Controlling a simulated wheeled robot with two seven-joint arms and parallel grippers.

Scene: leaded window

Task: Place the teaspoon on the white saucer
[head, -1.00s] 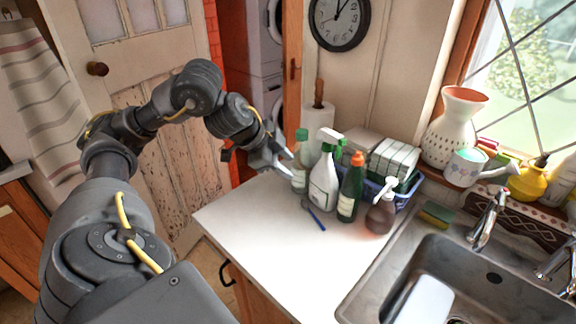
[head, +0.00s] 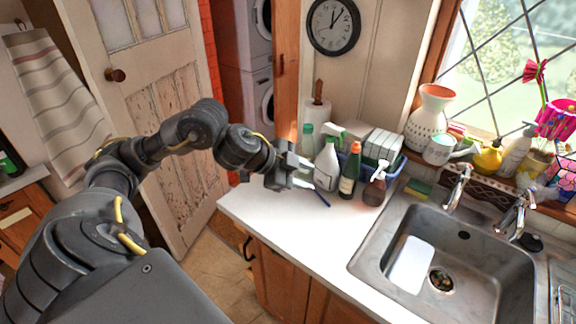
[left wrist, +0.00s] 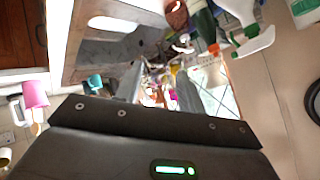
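I cannot make out a teaspoon or a white saucer in either view. My left gripper (head: 302,175) is above the white counter near the bottles, with its fingers apart and nothing seen between them. In the left wrist view, the two grey fingers (left wrist: 158,92) also stand apart, with the blurred window-sill things far beyond. My right gripper is in neither view.
On the counter (head: 275,215) stand a white spray bottle (head: 326,165), a green bottle (head: 350,172) and a brown pump bottle (head: 375,184). The sink (head: 485,265) is at right. The counter's front left is clear.

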